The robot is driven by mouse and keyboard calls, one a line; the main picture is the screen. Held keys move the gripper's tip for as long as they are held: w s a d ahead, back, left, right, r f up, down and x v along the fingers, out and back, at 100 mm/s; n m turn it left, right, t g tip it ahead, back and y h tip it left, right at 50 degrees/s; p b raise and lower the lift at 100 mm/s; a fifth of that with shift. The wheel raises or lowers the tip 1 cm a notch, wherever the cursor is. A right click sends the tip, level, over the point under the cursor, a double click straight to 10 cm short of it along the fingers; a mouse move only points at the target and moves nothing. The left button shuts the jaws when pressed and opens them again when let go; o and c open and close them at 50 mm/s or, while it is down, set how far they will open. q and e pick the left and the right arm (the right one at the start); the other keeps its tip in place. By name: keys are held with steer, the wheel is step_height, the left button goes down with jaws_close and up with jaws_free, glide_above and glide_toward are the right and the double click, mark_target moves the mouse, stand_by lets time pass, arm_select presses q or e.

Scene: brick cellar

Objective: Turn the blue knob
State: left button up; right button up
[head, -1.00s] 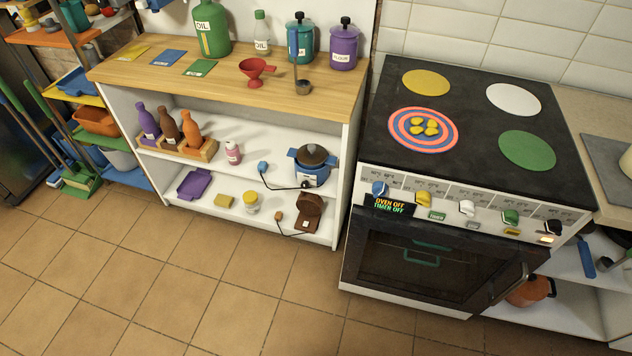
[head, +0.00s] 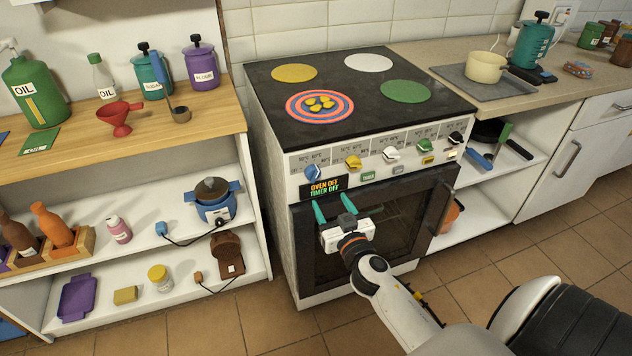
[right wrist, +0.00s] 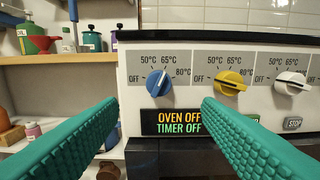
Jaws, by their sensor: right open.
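The blue knob (head: 313,171) is at the left end of the row of knobs on the stove front, just above the display reading "OVEN OFF, TIMER OFF". In the right wrist view the blue knob (right wrist: 158,83) shows between my two teal fingers, its white mark tilted toward the upper right. My right gripper (head: 335,210) is open and empty in front of the oven door, a little below and right of the knob and apart from it. It also shows in the right wrist view (right wrist: 160,110). My left gripper is not in view.
A yellow knob (head: 353,161) sits close to the right of the blue one, then a white knob (head: 391,154), a green and a black one. The display (head: 325,187) is below. A wooden-topped shelf (head: 215,122) stands to the left.

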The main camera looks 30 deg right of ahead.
mark_target(316, 178)
steer(key=x, duration=1.1)
steer(key=shift+a+p, duration=0.15)
steer(key=shift+p, duration=0.15)
steer(key=shift+c, duration=0.3)
steer(key=c, duration=0.9)
